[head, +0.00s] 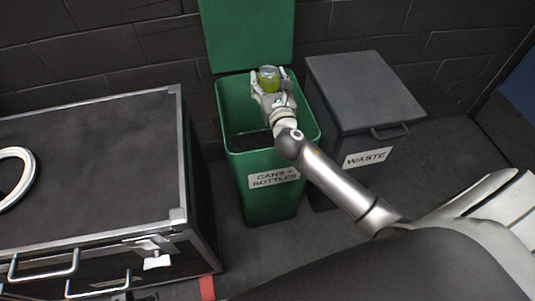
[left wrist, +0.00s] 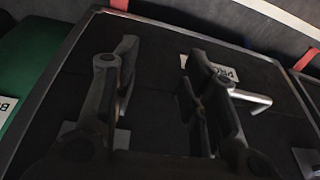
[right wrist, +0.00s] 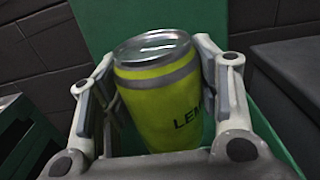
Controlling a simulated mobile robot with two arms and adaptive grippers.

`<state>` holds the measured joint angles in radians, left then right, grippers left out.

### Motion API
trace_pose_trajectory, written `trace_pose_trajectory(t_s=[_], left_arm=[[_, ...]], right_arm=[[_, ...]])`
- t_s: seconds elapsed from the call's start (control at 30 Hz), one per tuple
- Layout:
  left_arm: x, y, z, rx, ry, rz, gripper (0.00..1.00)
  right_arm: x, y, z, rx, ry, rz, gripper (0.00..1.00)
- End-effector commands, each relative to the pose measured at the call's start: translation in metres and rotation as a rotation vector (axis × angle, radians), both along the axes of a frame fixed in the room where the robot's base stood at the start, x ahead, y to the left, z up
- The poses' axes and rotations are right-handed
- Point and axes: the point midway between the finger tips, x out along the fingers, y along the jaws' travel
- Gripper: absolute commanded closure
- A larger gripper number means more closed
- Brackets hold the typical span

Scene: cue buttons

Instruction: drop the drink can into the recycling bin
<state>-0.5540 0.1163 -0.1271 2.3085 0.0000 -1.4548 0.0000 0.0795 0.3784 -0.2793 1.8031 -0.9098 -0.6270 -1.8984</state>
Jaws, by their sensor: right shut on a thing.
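The drink can (head: 268,79) is yellow-green with a silver top. My right gripper (head: 271,82) is shut on it and holds it over the open mouth of the green recycling bin (head: 275,201). The bin carries a "CANS + BOTTLES" label, and its green lid (head: 247,33) stands raised behind. In the right wrist view the can (right wrist: 158,95) sits upright between both fingers, with part of dark lettering showing. My left gripper (left wrist: 160,95) is open with nothing between its fingers, in front of a dark, metal-edged surface; it is not in the head view.
A grey waste bin (head: 365,85) with a closed lid and "WASTE" label stands right of the green bin. A dark metal-edged case (head: 90,160) with a white ring (head: 26,170) on top stands at left. A dark block wall is behind.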

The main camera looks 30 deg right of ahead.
Motion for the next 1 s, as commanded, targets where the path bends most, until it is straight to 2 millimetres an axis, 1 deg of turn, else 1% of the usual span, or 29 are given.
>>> trace_pose_trajectory(t_s=[0.03,0.2,0.3,0.47,0.7,0.73,0.9,0.93,1.0], left_arm=[[-0.001,0.000,0.003,0.000,-0.007,0.000,0.60],[-0.007,0.001,0.020,0.000,-0.015,0.001,0.60],[-0.009,0.002,0.027,-0.001,-0.018,0.002,0.60],[-0.011,0.002,0.032,0.000,-0.020,0.002,0.60],[-0.011,0.002,0.033,0.000,-0.020,0.002,0.60],[-0.011,0.002,0.033,0.000,-0.020,0.002,0.60],[-0.011,0.002,0.033,0.000,-0.020,0.002,0.60],[-0.011,0.002,0.033,0.000,-0.020,0.002,0.60],[-0.011,0.002,0.033,0.000,-0.020,0.002,0.60]], right_arm=[[0.000,0.000,-0.006,0.001,0.000,0.000,0.54],[0.000,0.000,-0.013,0.001,0.000,0.000,0.54],[0.000,0.000,-0.015,0.002,-0.001,0.000,0.54],[0.000,0.000,-0.016,0.001,0.000,0.000,0.54],[0.000,0.000,-0.016,0.001,0.000,0.000,0.54],[0.000,0.000,-0.016,0.001,0.000,0.000,0.42],[0.000,0.000,-0.016,0.001,0.000,0.000,0.20],[0.000,0.000,-0.016,0.001,0.000,0.000,0.18],[0.000,0.000,-0.016,0.001,0.000,0.000,0.18]])
